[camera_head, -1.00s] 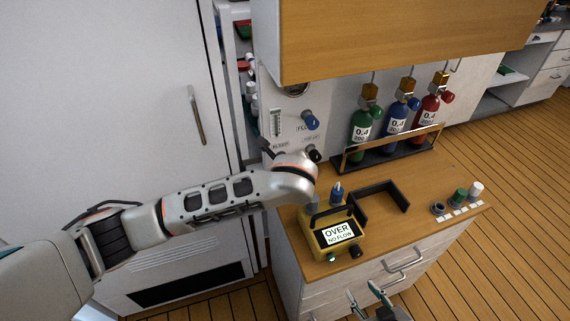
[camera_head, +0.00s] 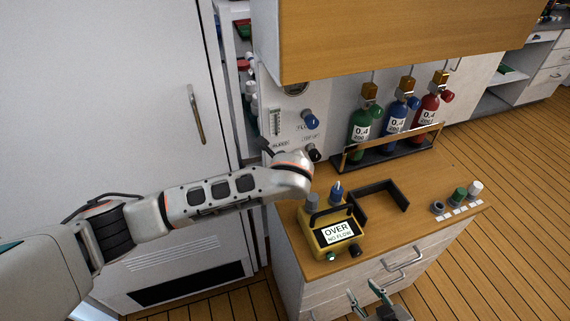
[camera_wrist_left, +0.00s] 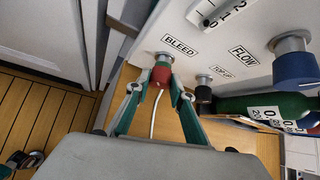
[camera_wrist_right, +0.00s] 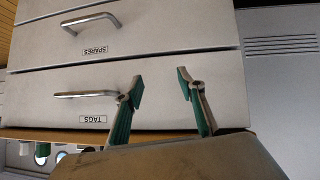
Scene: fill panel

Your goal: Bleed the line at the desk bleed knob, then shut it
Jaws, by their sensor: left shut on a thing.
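The bleed knob (camera_wrist_left: 161,73) is red on a grey stem, under the BLEED label on the white panel (camera_wrist_left: 232,78). My left gripper (camera_wrist_left: 160,88) is shut on it, with a green-tipped finger on each side. In the head view my left arm hides the knob. A yellow meter (camera_head: 334,232) on the desk reads OVER, NO FLOW. My right gripper (camera_head: 369,294) is open and empty in front of the drawers; it also shows in the right wrist view (camera_wrist_right: 160,84).
A blue FLOW knob (camera_head: 310,121) and a black knob (camera_head: 314,153) are on the panel. Green, blue and red bottles (camera_head: 397,120) stand in a rack. A black bracket (camera_head: 384,194) and small caps (camera_head: 459,196) are on the wooden desk (camera_head: 400,231).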

